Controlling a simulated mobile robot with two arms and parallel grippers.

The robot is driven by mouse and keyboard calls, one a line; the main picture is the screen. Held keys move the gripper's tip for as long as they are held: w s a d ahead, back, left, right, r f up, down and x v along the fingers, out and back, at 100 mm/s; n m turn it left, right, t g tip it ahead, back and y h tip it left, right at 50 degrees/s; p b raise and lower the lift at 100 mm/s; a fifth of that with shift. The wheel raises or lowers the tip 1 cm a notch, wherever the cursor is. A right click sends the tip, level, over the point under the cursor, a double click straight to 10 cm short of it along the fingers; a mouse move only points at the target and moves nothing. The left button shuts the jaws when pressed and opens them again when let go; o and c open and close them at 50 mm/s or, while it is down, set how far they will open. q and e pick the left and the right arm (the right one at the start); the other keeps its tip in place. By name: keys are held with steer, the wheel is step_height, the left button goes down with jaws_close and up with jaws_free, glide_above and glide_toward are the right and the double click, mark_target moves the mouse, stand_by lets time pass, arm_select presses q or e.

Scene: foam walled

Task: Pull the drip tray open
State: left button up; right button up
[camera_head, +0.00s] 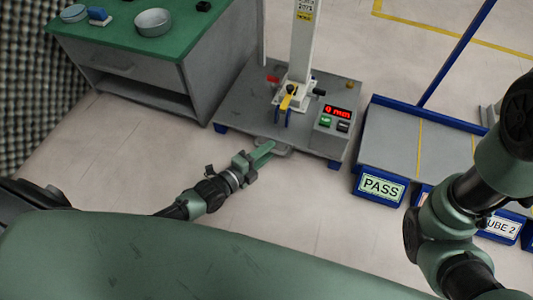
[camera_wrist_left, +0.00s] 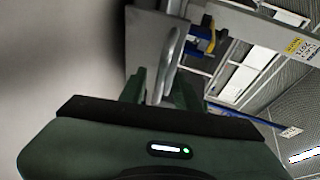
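The drip tray's grey loop handle (camera_head: 281,149) sticks out low at the front edge of the machine's grey base. The rest of the tray is hidden under the base. My left gripper (camera_head: 264,150) is at this handle, reaching in from the left. In the left wrist view, the handle (camera_wrist_left: 172,60) shows as a bent grey bar running between the two green fingers (camera_wrist_left: 160,90). I cannot tell whether the fingers press on it or stand slightly apart from it. My right arm shows at the right, but its gripper is not visible.
The base (camera_head: 238,103) carries a white column (camera_head: 304,40), a yellow-topped valve (camera_head: 287,100) and a red display (camera_head: 338,110). A green-topped cabinet (camera_head: 120,45) stands at left. A blue-edged bench with a PASS bin (camera_head: 380,188) stands at right. Floor in front is clear.

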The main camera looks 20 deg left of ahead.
arm_select(q)
jaws_close()
stand_by(1.4)
